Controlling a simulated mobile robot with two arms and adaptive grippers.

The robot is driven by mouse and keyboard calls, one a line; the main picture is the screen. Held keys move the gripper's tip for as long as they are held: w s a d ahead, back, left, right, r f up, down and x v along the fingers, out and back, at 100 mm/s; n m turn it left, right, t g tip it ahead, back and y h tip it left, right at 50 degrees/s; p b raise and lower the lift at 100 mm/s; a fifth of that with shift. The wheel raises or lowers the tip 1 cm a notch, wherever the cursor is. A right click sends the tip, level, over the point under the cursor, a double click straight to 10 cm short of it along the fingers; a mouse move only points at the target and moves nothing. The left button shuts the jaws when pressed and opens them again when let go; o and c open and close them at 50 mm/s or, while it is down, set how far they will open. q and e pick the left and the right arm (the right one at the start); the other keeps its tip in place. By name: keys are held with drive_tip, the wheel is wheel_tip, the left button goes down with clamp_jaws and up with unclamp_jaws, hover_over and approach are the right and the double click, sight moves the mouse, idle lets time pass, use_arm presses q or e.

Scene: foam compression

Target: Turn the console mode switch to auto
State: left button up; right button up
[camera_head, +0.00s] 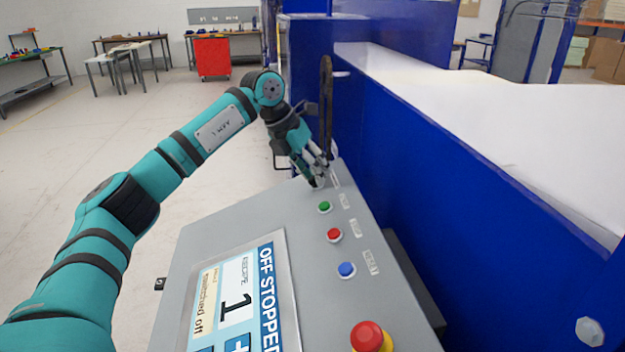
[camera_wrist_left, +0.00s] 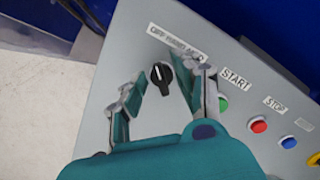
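The mode switch is a black rotary knob (camera_wrist_left: 161,76) with a white pointer line, below a label (camera_wrist_left: 177,42) on the grey console (camera_head: 215,240). My left gripper (camera_head: 316,180) is over the far end of the console. In the left wrist view my left gripper (camera_wrist_left: 168,92) is open, one finger on each side of the knob. I cannot tell whether the fingers touch it. In the head view the gripper hides the knob. The console screen (camera_head: 240,300) reads "OFF STOPPED" and "switched off". My right gripper is not in view.
A green button (camera_head: 324,207), a red button (camera_head: 334,235), a blue button (camera_head: 346,270) and a red emergency stop (camera_head: 368,336) run along the console's right side. A blue machine wall (camera_head: 470,210) stands close on the right. Open floor (camera_head: 100,150) lies left.

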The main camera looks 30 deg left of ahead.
use_arm(q)
drive_tip(key=shift+f, duration=0.1)
drive_tip(key=shift+c, duration=0.4)
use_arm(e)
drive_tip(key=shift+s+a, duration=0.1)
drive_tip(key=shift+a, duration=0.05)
use_arm(q)
drive_tip(key=shift+s, duration=0.1)
clamp_jaws()
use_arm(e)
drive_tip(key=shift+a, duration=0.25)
